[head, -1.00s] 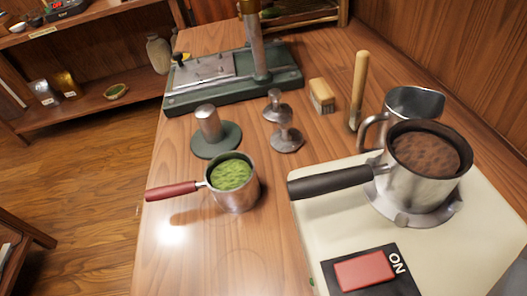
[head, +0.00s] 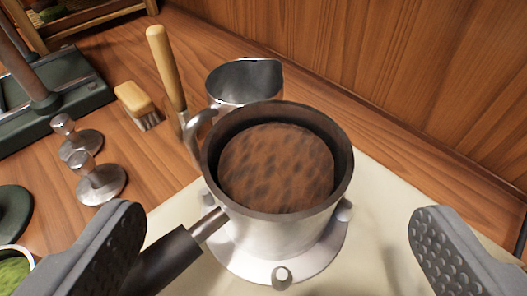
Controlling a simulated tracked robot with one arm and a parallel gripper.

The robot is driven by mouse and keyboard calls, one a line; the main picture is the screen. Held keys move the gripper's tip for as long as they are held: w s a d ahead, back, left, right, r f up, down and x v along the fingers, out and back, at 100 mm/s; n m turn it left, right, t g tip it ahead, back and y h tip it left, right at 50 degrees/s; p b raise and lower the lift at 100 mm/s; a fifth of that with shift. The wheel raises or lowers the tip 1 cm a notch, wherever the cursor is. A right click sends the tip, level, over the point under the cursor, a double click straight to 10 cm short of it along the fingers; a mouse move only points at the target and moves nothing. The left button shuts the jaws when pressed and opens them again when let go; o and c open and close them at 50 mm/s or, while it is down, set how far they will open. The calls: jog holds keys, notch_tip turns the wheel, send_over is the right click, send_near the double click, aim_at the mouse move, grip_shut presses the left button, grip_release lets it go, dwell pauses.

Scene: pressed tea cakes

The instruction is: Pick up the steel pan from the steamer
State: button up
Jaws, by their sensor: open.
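The steel pan (head: 285,231) sits upright on the steamer (head: 330,262) and holds a brown, mottled tea mass (head: 277,168). Its black handle (head: 165,262) points toward the lower left and is partly hidden behind the left finger. My gripper (head: 270,228) is open, with one grey ridged finger at the lower left and the other at the lower right. The pan's body lies between and beyond the fingers. I cannot tell whether the left finger touches the handle.
A steel pitcher (head: 245,82) stands close behind the pan. A wooden-handled tool (head: 166,65), a brush (head: 135,101) and metal tampers (head: 97,178) stand to the left. A green press base (head: 60,95) is at the upper left. A wooden wall (head: 420,70) rises at the right.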

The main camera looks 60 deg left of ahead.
aim_at(278, 171)
jog(key=shift+b+x, duration=0.55)
jog(key=shift+x, duration=2.6)
jog(key=shift+c, duration=0.3)
jog(key=c, duration=1.2)
jog(key=shift+d, duration=0.1)
